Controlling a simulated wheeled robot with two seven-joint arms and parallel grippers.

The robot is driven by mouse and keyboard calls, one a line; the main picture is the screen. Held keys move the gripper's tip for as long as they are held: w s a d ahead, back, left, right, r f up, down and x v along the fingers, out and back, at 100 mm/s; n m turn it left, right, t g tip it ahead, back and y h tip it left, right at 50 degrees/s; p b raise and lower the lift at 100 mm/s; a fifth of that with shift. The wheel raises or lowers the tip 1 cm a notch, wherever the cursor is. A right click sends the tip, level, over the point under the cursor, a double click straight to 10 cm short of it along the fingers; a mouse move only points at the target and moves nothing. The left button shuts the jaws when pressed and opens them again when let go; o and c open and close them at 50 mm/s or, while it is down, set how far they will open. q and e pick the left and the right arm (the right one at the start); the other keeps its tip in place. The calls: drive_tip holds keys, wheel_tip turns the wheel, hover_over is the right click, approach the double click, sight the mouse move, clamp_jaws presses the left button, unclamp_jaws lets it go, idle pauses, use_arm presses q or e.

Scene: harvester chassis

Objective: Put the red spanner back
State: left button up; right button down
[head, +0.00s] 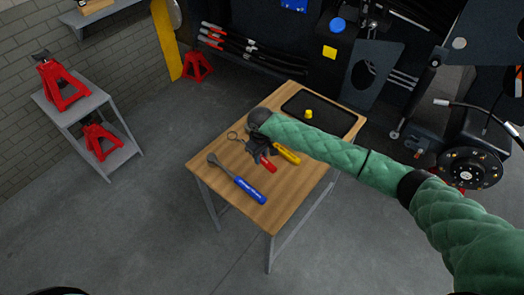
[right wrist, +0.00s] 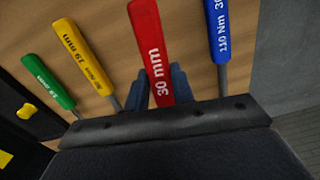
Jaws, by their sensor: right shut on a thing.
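The red spanner (head: 267,163), marked 30 mm, is at the middle of the wooden table (head: 225,165), its ring end pointing to the upper left. Its red handle (right wrist: 152,45) fills the middle of the right wrist view. My right gripper (head: 261,148) is shut on the red spanner, with a finger on each side of it. I cannot tell whether the spanner touches the tabletop or is slightly above it. My left gripper is not in view.
A yellow spanner (head: 286,154) lies close on the right, and a blue-handled wrench (head: 250,190) in front. A green spanner (right wrist: 48,80) shows in the wrist view. A black tray (head: 345,133) holds a yellow piece (head: 308,114).

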sight(262, 172)
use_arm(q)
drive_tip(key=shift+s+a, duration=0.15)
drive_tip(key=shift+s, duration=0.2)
use_arm(e)
drive_tip(key=shift+d, duration=0.2)
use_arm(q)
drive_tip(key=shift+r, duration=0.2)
use_arm(e)
drive_tip(key=shift+r, duration=0.15)
